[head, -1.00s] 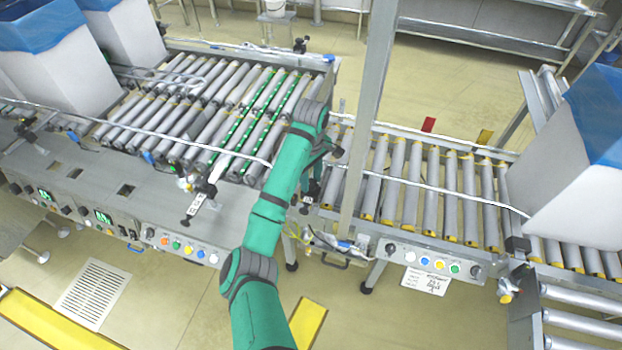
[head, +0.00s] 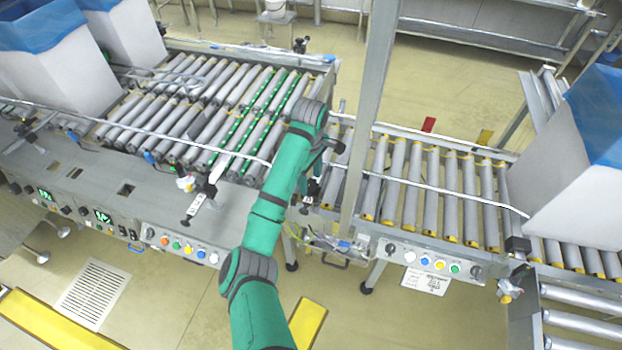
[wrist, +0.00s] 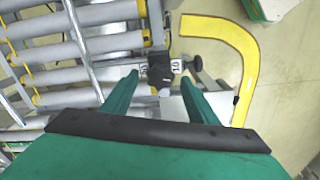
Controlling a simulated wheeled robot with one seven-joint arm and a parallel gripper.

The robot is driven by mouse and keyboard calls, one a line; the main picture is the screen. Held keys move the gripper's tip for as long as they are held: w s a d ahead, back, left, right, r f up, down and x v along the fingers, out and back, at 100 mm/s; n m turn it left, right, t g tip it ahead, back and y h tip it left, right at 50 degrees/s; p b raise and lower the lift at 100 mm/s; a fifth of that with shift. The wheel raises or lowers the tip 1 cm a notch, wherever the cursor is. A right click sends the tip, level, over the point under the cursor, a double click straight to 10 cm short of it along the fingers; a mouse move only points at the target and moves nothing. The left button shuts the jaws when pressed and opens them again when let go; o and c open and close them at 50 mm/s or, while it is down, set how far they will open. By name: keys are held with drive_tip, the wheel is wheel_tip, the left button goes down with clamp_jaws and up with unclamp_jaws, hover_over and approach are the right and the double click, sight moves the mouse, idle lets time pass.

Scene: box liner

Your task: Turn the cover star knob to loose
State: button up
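A dark, blocky knob (wrist: 160,70) shows in the wrist view beside a white strip with black marks. It appears between the ends of my gripper's two green fingers (wrist: 159,80). The fingers are apart, one on each side of the knob in the picture. I cannot tell whether they touch it or how far beyond them it lies. In the head view my gripper (head: 318,172) is at the gap between the two roller conveyors, mostly hidden behind my green arm. I cannot make out the knob clearly there.
A roller conveyor (head: 430,185) lies right of my arm, behind an upright metal post (head: 368,120). Another conveyor (head: 190,105) lies left, with button panels along its front. Blue-lined white boxes (head: 575,180) stand at both sides. A yellow curved guard (wrist: 235,40) is close by in the wrist view.

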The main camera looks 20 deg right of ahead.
sight(311, 182)
idle(0.3)
wheel_tip(311, 182, up, 11)
drive_tip(key=shift+f, duration=0.15)
idle(0.5)
drive_tip(key=shift+f, duration=0.1)
